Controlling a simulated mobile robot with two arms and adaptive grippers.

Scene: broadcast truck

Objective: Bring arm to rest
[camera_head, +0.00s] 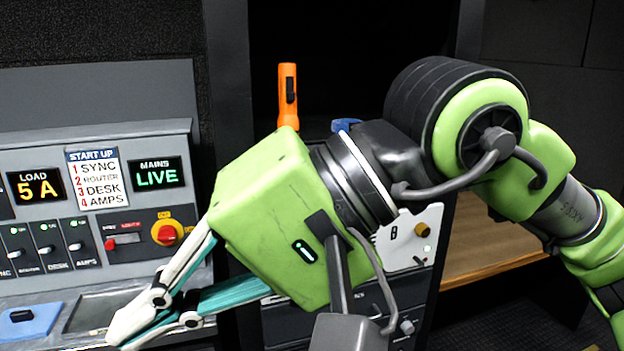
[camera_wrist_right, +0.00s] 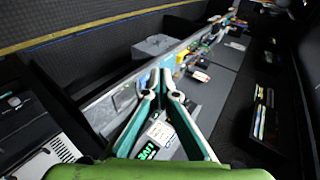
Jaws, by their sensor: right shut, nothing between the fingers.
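My right arm comes in from the right in the head view and reaches across to the left. Its right gripper (camera_head: 118,338) is shut and empty, low in front of the control desk's panel (camera_head: 130,220). In the right wrist view the gripper's fingers (camera_wrist_right: 162,80) meet at their tips with nothing between them. I cannot tell whether the fingertips touch the desk. My left gripper is not in view.
An orange torch (camera_head: 287,95) stands behind my arm. A wooden shelf (camera_head: 485,240) is at right. A blue item (camera_head: 30,322) lies lower left.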

